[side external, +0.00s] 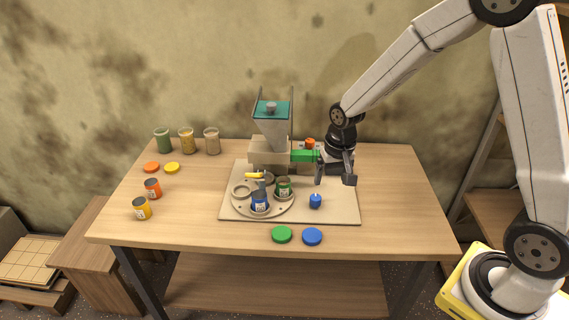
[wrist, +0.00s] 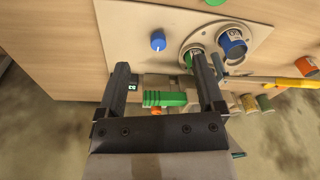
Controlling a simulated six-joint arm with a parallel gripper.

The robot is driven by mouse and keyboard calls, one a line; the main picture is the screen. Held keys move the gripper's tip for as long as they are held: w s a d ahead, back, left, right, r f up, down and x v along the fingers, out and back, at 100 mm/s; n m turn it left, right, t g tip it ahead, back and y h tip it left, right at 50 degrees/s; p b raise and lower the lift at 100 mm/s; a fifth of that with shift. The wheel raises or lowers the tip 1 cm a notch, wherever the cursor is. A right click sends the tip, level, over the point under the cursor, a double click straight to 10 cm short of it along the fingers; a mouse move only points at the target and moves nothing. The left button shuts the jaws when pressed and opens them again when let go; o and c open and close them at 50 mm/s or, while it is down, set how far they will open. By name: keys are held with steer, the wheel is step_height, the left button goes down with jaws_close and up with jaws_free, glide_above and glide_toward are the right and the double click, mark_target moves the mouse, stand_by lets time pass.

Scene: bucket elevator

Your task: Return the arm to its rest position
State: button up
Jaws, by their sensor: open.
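My gripper (side external: 335,180) is open and empty. In the side external view it hangs above the right part of the pale base plate (side external: 340,213), behind and to the right of the blue knob (side external: 315,201). In the wrist view its two fingers (wrist: 165,85) stand wide apart. A green block on the machine (wrist: 165,99) shows between them, with no contact visible. The blue knob (wrist: 158,41) lies beyond the fingertips. The round turntable (side external: 245,207) carries a blue can (side external: 260,203) and a green can (side external: 284,187). My left finger hides part of the machine.
The hopper (side external: 271,130) stands at the back of the plate. Green (side external: 281,235) and blue (side external: 312,237) lids lie at the front edge. Orange (side external: 152,188) and yellow (side external: 142,208) cans stand at left, with several jars (side external: 187,141) behind. The table's right side (side external: 395,190) is clear.

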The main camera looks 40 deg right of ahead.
steer(key=s+a+r+n, duration=0.1)
steer(key=s+n, duration=0.1)
steer(key=s, duration=0.4)
steer(key=s+a+r+n+t, duration=0.1)
steer(key=s+a+r+n, duration=0.1)
steer(key=s, duration=0.4)
steer(key=shift+s+a+n, duration=0.2)
steer(key=shift+a+n, duration=0.1)
steer(key=shift+n, duration=0.5)
